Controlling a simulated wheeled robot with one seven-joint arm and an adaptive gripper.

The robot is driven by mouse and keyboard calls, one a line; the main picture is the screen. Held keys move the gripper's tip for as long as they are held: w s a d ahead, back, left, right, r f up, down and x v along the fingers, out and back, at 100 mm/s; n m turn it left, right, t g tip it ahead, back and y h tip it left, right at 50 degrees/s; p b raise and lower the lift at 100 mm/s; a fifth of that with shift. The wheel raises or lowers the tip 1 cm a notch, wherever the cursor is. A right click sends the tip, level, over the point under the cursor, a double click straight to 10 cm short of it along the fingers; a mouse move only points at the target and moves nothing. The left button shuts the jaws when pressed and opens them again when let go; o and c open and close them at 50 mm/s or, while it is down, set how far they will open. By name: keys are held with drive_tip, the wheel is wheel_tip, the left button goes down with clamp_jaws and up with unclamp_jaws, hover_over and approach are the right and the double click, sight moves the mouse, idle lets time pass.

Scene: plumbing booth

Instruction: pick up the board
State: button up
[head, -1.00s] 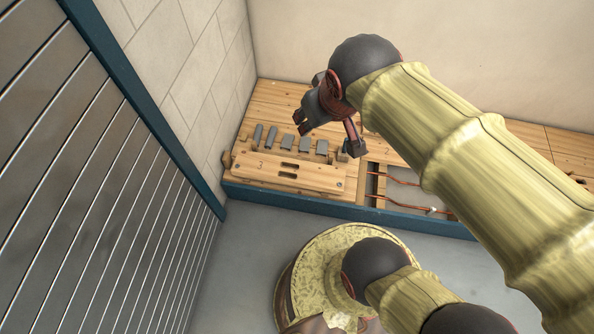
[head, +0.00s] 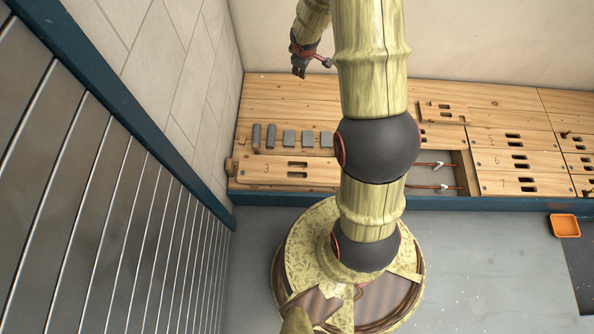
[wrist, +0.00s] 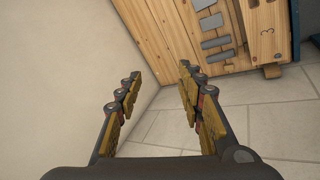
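A wooden board marked 3 (head: 325,172), with two dark slots, lies at the front left of the wooden deck. Part of its right end is hidden behind my arm. It also shows at the upper right of the wrist view (wrist: 265,42), partly cut off. Another slotted board (head: 440,118) lies raised at the back, right of my arm. I cannot tell which one the task means. My gripper (head: 298,68) hangs near the back wall, away from both boards. In the wrist view its fingers (wrist: 160,76) are spread with nothing between them.
Several grey blocks (head: 289,138) stand in a row behind board 3. An open bay with copper pipes (head: 432,176) lies right of my arm. More slotted boards (head: 520,160) lie further right. An orange tray (head: 564,226) is on the floor. A slatted metal wall (head: 90,190) bounds the left.

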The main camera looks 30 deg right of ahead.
wheel_tip(320, 180, down, 17)
drive_tip(key=d+n+y, duration=0.2)
drive_tip(key=n+g+y+b, duration=0.1)
drive_tip(key=n+g+y, duration=0.15)
drive_tip(key=y, duration=0.25)
approach(298, 170)
drive_tip(key=shift+w+n+t, duration=0.2)
drive_tip(key=shift+n+t, duration=0.05)
drive_tip(key=shift+t, duration=0.1)
drive_tip(key=f, duration=0.1)
drive_tip(key=a+f+b, duration=0.1)
drive_tip(key=shift+a+f, duration=0.1)
drive_tip(key=shift+f, duration=0.2)
drive_tip(key=b+x, duration=0.1)
drive_tip(key=x, duration=0.2)
drive_tip(key=b+x, duration=0.1)
drive_tip(key=x, duration=0.1)
drive_tip(key=shift+f+b, duration=0.35)
drive_tip(key=shift+f, duration=0.1)
drive_tip(key=shift+r, duration=0.1)
drive_tip(key=c, duration=0.4)
clamp_jaws()
